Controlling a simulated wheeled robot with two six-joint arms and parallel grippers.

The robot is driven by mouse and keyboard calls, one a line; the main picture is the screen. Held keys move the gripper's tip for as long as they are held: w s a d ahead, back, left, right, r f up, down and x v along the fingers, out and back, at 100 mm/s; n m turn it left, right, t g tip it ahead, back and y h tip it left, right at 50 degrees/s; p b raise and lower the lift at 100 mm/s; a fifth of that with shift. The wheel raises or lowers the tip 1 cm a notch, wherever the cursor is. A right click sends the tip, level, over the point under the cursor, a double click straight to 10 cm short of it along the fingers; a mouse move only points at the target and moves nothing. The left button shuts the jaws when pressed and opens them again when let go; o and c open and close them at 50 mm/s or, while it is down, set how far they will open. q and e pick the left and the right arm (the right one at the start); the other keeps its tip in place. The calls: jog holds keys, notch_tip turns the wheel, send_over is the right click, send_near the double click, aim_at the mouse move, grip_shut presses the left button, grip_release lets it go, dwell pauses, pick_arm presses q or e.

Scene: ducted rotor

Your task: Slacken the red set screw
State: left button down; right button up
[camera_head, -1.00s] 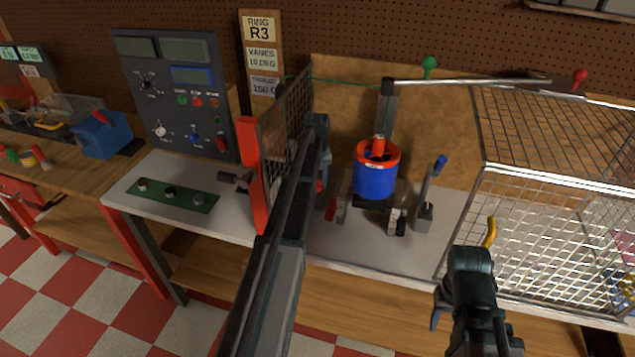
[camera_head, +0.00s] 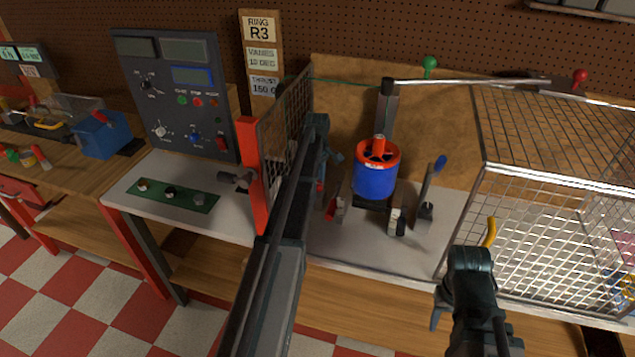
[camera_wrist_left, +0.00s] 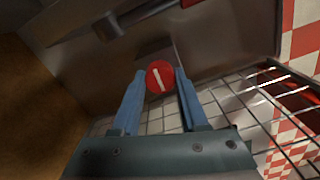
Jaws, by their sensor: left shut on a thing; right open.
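The red set screw (camera_wrist_left: 160,77) shows in the left wrist view as a round red head with a pale line across it. My left gripper (camera_wrist_left: 159,85) has its blue fingers on either side of the head and is shut on it. In the head view my left gripper (camera_head: 327,165) is beside the mesh guard, left of the ducted rotor (camera_head: 375,178), a blue ring with a red top. The screw is hard to make out there, mostly hidden by my arm. My right gripper (camera_head: 468,318) is open and empty in front of the bench, near the wire cage.
A red-framed mesh guard (camera_head: 254,175) stands beside my left arm. A blue-handled lever (camera_head: 429,196) stands right of the rotor. A wire cage (camera_head: 545,235) fills the right. A control panel (camera_head: 175,90) and green plate (camera_head: 160,194) are at left.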

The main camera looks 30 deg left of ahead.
aim_at(318, 183)
pick_arm(q)
jog(key=shift+n, duration=0.4)
jog(key=shift+c, duration=2.2)
grip_release()
notch_tip(318, 183, up, 14)
jog(key=p, duration=1.3)
jog(key=shift+p, duration=0.4)
jog(key=shift+f, duration=0.15)
